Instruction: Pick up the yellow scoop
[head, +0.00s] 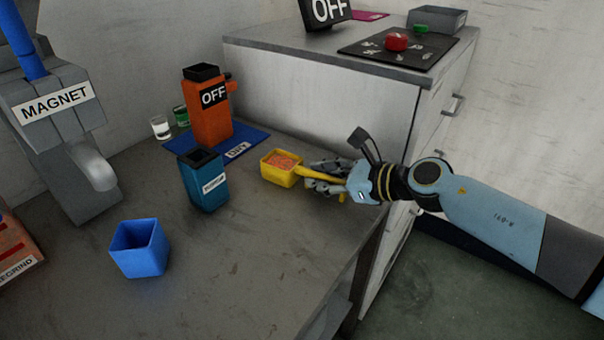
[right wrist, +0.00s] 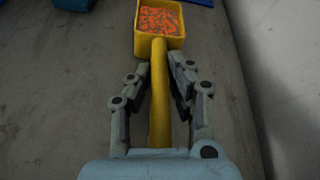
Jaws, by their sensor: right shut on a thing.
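The yellow scoop (head: 281,177) is in the middle of the head view, filled with orange-red granules, its handle pointing right toward my right gripper. In the right wrist view the scoop (right wrist: 141,42) is at the top, with its handle running down between the fingers. My right gripper (head: 318,178) is shut on the handle; its fingers show on both sides of it in the right wrist view (right wrist: 160,68). I cannot tell whether the scoop rests on the table or is just above it. My left gripper is not in view.
An orange box (head: 208,122) marked OFF and a blue mat (head: 250,140) marked DRY are behind the scoop. A teal container (head: 202,183) and an open blue bin (head: 139,250) stand left. A grey cabinet (head: 310,95) rises behind. The table's front middle is clear.

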